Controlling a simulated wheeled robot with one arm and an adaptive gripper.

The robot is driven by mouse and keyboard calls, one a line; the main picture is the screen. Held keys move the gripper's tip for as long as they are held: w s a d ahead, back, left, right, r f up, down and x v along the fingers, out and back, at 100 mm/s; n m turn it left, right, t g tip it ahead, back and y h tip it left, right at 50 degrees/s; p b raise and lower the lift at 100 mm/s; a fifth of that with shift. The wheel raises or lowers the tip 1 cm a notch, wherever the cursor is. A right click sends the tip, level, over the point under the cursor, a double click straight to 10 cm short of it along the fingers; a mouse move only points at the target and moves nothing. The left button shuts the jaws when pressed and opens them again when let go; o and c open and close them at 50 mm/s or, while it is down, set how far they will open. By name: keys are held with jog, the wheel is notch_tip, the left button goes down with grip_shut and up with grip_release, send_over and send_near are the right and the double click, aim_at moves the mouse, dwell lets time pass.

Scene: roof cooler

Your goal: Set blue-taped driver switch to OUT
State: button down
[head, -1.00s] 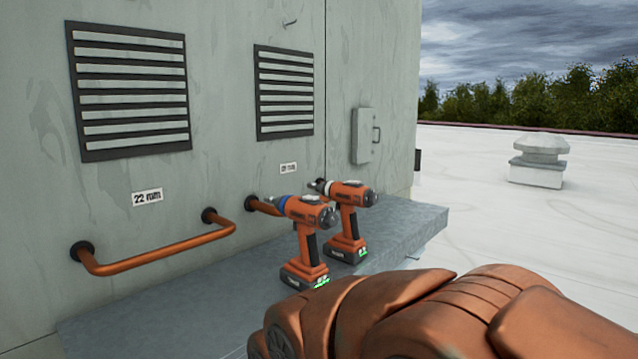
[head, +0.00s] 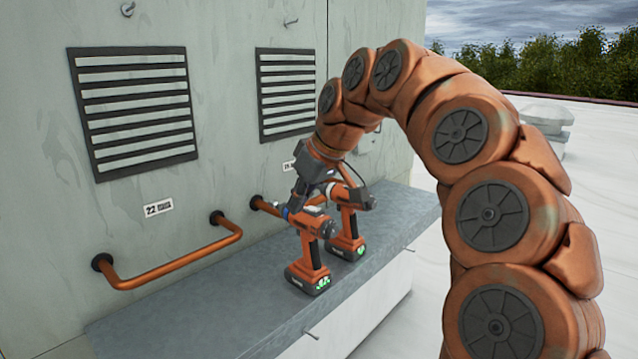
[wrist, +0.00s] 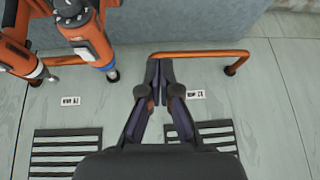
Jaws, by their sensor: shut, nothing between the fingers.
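The blue-taped driver (head: 318,224) is orange and black and stands upright on its battery on the grey ledge. Its blue band (wrist: 105,67) shows near the nose in the wrist view. A second orange driver (head: 352,198), with a pale band in the wrist view (wrist: 38,70), stands behind it. My gripper (wrist: 159,62) is shut and empty, its tips beside the blue-taped driver's nose, apart from it in the wrist view. In the head view, my gripper (head: 296,199) overlaps the top of that driver's nose. I cannot make out the switch's setting.
An orange pipe handle (head: 175,262) juts from the wall left of the drivers; it crosses near my fingertips in the wrist view (wrist: 195,54). Two louvred vents (head: 133,110) are above. The ledge (head: 190,305) is clear at front left.

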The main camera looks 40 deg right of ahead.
jog(key=w+d+r+m+t+p, duration=0.1)
jog(key=d+r+p, duration=0.1)
jog(key=d+r, duration=0.5)
jog(key=d, duration=0.3)
jog(key=shift+d+r+t+h, duration=0.25)
jog(key=shift+d+t+h, duration=0.05)
jog(key=shift+t+h, duration=0.1)
jog(key=shift+w+f, duration=0.1)
jog(key=p, duration=0.3)
send_over(312, 208)
jog(key=s, duration=0.2)
jog(key=f, duration=0.7)
jog(key=shift+w+d+f, duration=0.15)
jog(key=shift+w+f, duration=0.1)
jog(key=shift+f, duration=0.15)
jog(key=shift+s+d+f, duration=0.1)
jog(key=shift+s+f, duration=0.1)
jog(key=shift+f, duration=0.5)
jog(key=shift+s+f+p, duration=0.1)
jog(key=shift+f+p, duration=0.4)
jog(key=shift+f, duration=0.75)
jog(key=shift+f, duration=0.1)
